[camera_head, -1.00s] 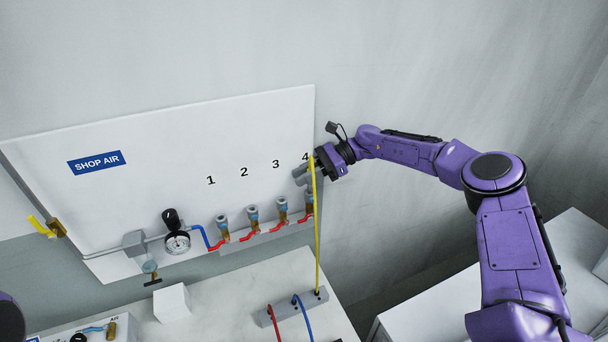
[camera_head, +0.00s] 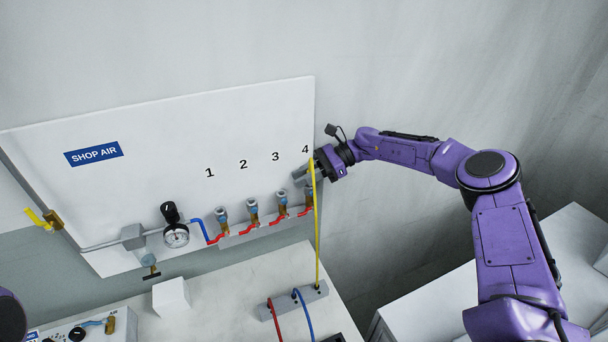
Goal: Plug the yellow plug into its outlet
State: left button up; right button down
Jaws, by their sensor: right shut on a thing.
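My right gripper (camera_head: 305,172) is at the right edge of the white panel, just below the number 4. It is shut on the yellow plug (camera_head: 311,163), whose yellow hose (camera_head: 317,235) hangs down to a grey block (camera_head: 318,290) on the bench. The plug is mostly hidden by the fingers. Outlet 4 (camera_head: 309,190) is right below the gripper, partly covered by the hose; I cannot tell whether the plug touches it. Outlets 1 (camera_head: 222,217), 2 (camera_head: 253,209) and 3 (camera_head: 282,202) stand in a row to its left. My left gripper is not in view.
A pressure gauge (camera_head: 176,236) and a yellow-handled valve (camera_head: 45,219) are on the panel's left. Red (camera_head: 275,318) and blue (camera_head: 303,314) hoses leave the grey block. A white cube (camera_head: 171,298) stands on the bench (camera_head: 230,300).

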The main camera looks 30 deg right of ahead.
jog(key=c, duration=1.2)
grip_release()
jog(key=o, duration=0.3)
jog(key=shift+s, duration=0.1)
jog(key=shift+r, duration=0.15)
jog(key=shift+d, duration=0.1)
jog(key=shift+d+r+b, duration=0.15)
jog(key=shift+d+b, duration=0.15)
jog(key=shift+d, duration=0.1)
jog(key=b+v, duration=0.3)
jog(key=v, duration=0.6)
jog(key=shift+s, duration=0.2)
